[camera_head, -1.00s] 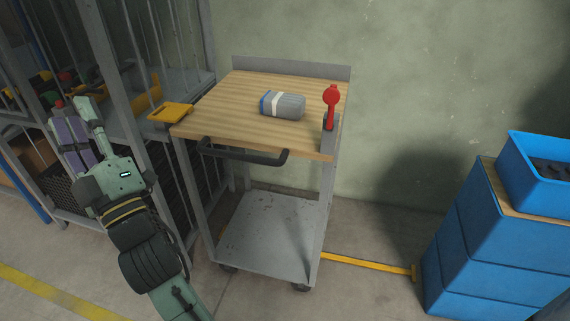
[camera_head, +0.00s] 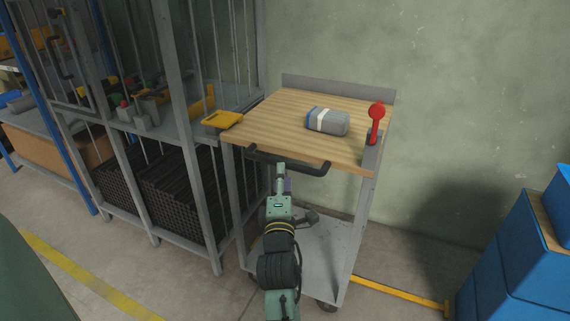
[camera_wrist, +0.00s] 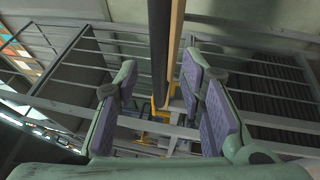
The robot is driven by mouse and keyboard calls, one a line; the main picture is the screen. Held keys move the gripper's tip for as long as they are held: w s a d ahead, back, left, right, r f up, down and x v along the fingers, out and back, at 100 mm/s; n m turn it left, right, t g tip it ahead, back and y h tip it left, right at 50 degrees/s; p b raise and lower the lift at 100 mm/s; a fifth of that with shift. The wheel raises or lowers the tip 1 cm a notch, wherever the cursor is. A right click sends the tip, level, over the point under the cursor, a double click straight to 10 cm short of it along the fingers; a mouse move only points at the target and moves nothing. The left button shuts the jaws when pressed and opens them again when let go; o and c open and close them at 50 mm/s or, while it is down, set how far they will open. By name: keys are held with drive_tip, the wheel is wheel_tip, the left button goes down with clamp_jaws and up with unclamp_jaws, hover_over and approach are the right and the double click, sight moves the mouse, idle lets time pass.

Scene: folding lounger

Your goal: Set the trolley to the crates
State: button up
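The trolley has a wooden top (camera_head: 265,125), a black handle (camera_head: 308,168) along its near edge and a grey lower shelf (camera_head: 325,245). A grey bottle-like item with a blue and white band (camera_head: 328,121) lies on top, and a red paddle-shaped part (camera_head: 376,112) stands at the right corner. The blue crates (camera_head: 505,255) are stacked at the far right, partly cut off. My gripper (camera_head: 282,178) is just below the handle. In the wrist view my gripper (camera_wrist: 162,88) is open, with the dark handle bar (camera_wrist: 158,45) in line with the gap; contact cannot be told.
A barred rack (camera_head: 185,100) stands close on the trolley's left. A yellow tray-like piece (camera_head: 222,119) sits at the trolley's left edge. A yellow floor strip (camera_head: 400,292) runs from the trolley towards the crates, over clear floor. The wall is close behind.

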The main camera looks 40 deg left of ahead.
drive_tip(key=shift+x, duration=2.75)
drive_tip(key=shift+c, duration=0.3)
clamp_jaws()
